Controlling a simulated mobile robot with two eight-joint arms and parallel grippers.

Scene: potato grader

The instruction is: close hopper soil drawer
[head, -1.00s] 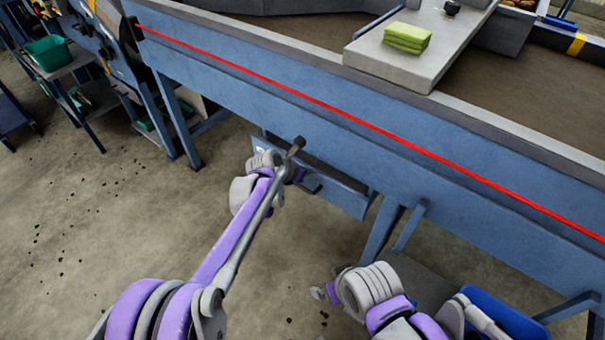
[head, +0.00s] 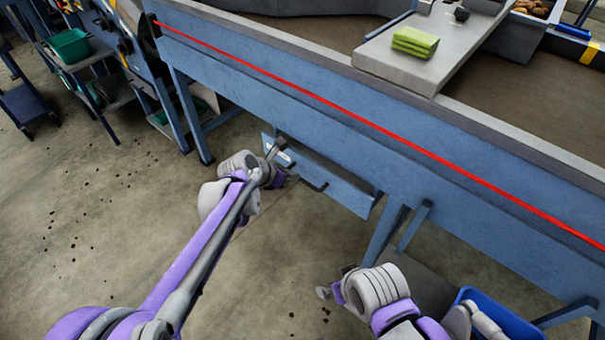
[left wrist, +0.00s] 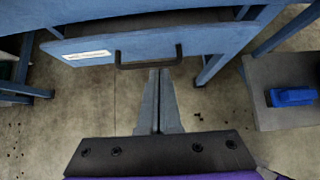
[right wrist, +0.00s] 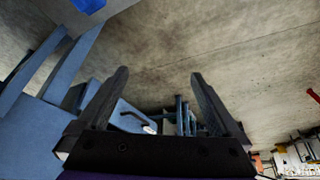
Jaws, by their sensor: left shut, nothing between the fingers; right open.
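The soil drawer (head: 340,187) is a blue panel with a dark bar handle, low under the blue machine side. In the left wrist view the drawer front (left wrist: 190,43) carries a white label on its left, and a dark strip shows behind its top edge, so it stands out from the frame. My left gripper (left wrist: 158,72) is shut and empty, its tips just below the dark handle (left wrist: 148,64) in the picture; whether they touch cannot be told. In the head view the left gripper (head: 292,178) is beside the handle. My right gripper (right wrist: 158,76) is open and empty, away from the drawer.
Blue machine legs (head: 385,228) stand right of the drawer. A blue bin (head: 500,315) sits at lower right. A cart with a green bin (head: 70,46) stands at far left.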

